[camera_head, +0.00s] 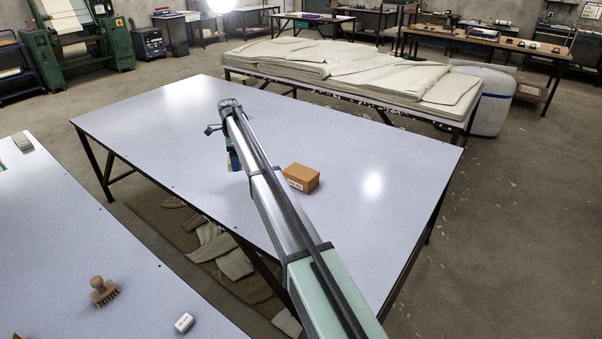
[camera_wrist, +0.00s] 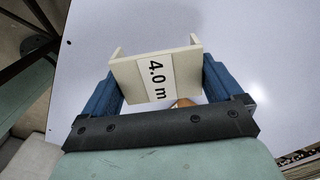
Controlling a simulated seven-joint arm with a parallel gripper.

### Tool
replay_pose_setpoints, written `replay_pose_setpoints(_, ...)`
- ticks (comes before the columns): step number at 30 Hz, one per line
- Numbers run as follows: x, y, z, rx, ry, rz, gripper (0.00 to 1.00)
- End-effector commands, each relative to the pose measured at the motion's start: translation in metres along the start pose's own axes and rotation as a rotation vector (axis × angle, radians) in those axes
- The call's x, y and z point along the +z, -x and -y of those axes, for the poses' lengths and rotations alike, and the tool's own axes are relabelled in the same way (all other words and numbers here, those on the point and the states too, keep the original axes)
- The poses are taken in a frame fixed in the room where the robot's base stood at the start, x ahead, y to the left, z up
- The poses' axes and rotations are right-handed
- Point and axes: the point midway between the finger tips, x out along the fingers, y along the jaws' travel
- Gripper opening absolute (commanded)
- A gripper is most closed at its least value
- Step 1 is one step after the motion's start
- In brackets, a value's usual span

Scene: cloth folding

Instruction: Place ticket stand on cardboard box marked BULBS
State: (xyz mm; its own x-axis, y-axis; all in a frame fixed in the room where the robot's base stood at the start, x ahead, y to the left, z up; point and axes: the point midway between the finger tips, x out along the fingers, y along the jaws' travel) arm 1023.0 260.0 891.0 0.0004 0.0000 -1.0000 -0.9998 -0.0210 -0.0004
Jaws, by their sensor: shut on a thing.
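A cream ticket stand (camera_wrist: 128,80) with a white label reading "4.0 m" is between the blue fingers of my gripper (camera_wrist: 160,72) in the wrist view. The gripper is shut on it, with a finger against each side. In the head view my gripper (camera_head: 234,160) is mostly hidden behind my arm, left of the box, and the stand cannot be made out there. The small brown cardboard box (camera_head: 306,176) sits on the pale table (camera_head: 150,125), just right of my arm. Its white front label is too small to read surely. A brown patch shows beneath the stand in the wrist view.
The table around the box is otherwise clear. A nearer table (camera_head: 60,230) holds a wooden-handled brush-like tool (camera_head: 103,292) and a small white labelled block (camera_head: 184,322). A long table with layered cloth (camera_head: 350,70) stands behind.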

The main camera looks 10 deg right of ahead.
Motion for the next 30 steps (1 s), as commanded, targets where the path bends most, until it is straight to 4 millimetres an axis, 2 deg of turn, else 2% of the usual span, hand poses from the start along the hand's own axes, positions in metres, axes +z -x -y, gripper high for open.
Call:
replay_pose_setpoints(1,-0.025,0.002,0.006,0.000,-0.026,0.000,0.64)
replay_pose_setpoints(9,-0.141,0.013,0.023,0.000,-0.146,0.000,0.64)
replay_pose_setpoints(15,-0.207,0.020,0.025,0.000,-0.237,0.000,0.64)
replay_pose_setpoints(22,-0.261,0.029,0.022,-0.001,-0.358,0.000,0.64)
replay_pose_setpoints(30,-0.260,0.032,0.015,0.000,-0.569,0.000,0.64)
